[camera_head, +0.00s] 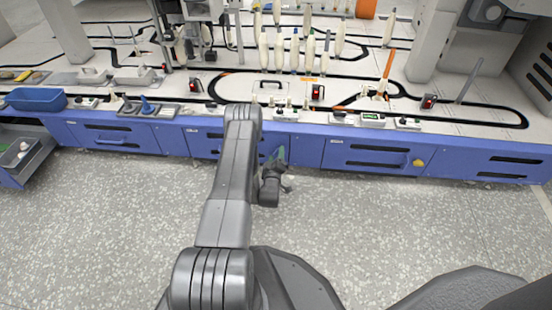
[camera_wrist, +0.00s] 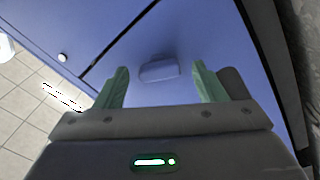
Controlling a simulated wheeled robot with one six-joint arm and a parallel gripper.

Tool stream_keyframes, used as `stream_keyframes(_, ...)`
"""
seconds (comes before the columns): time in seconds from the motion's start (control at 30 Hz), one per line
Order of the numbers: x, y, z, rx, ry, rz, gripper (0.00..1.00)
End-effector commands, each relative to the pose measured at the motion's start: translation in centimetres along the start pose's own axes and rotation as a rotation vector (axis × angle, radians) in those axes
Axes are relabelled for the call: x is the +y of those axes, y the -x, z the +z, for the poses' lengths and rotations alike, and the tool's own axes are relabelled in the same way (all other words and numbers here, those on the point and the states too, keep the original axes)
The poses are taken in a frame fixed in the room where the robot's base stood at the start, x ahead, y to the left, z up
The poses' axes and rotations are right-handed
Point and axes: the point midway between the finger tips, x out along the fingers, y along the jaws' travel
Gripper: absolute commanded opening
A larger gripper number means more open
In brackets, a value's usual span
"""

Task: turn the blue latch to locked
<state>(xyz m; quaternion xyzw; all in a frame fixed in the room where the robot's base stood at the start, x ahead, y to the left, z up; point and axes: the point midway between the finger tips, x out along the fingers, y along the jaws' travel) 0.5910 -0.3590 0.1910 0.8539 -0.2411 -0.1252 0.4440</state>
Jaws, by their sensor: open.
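The blue latch (camera_wrist: 160,70) is a small rounded bar on a blue panel (camera_wrist: 190,35). In the wrist view it lies nearly crosswise, slightly tilted, between my green fingertips. My gripper (camera_wrist: 160,72) is open, one finger on each side of the latch with a visible gap to each. I cannot tell how far the fingertips are from the panel. In the head view my gripper (camera_head: 276,156) is at the front of the blue cabinet row, and I cannot make out the latch there.
The blue cabinet row (camera_head: 310,151) has handles and a yellow piece (camera_head: 418,162) on its front. The machine table above carries white bobbins (camera_head: 294,50) and a black track. A blue bin (camera_head: 36,99) and an open drawer (camera_head: 38,160) are at left. The speckled floor is clear.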

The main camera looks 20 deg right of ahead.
Motion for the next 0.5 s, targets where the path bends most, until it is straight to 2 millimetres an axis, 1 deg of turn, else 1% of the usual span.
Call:
stream_keyframes(0.1, 0.02, -0.33, 0.00, 0.000, 0.000, 0.000, 0.64)
stream_keyframes(0.3, 0.04, -0.33, -0.03, 0.000, 0.000, -0.001, 0.64)
stream_keyframes(0.37, 0.04, -0.32, -0.03, 0.000, 0.000, -0.001, 0.54)
stream_keyframes(0.4, 0.04, -0.32, -0.03, 0.000, 0.000, -0.001, 0.46)
stream_keyframes(0.47, 0.03, -0.32, -0.03, 0.000, 0.000, -0.001, 0.34)
stream_keyframes(0.5, 0.03, -0.31, -0.03, 0.000, 0.000, -0.001, 0.26)
